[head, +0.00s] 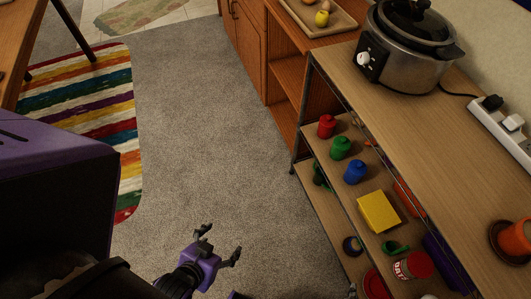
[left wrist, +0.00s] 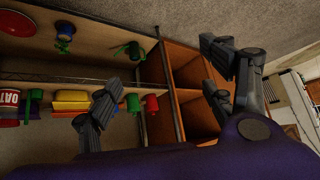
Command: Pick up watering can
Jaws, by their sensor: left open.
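My left gripper (head: 221,240) is open and empty over the carpet, left of the rack and clear of the object. Its spread fingers (left wrist: 152,92) also frame the left wrist view.
The rack's middle shelf holds a red jar (head: 327,126), green jar (head: 340,147), blue jar (head: 355,171) and yellow box (head: 379,211). A slow cooker (head: 413,50) stands on top. A wooden cabinet (head: 240,45) adjoins it. Carpet between the rack and striped rug (head: 75,95) is clear.

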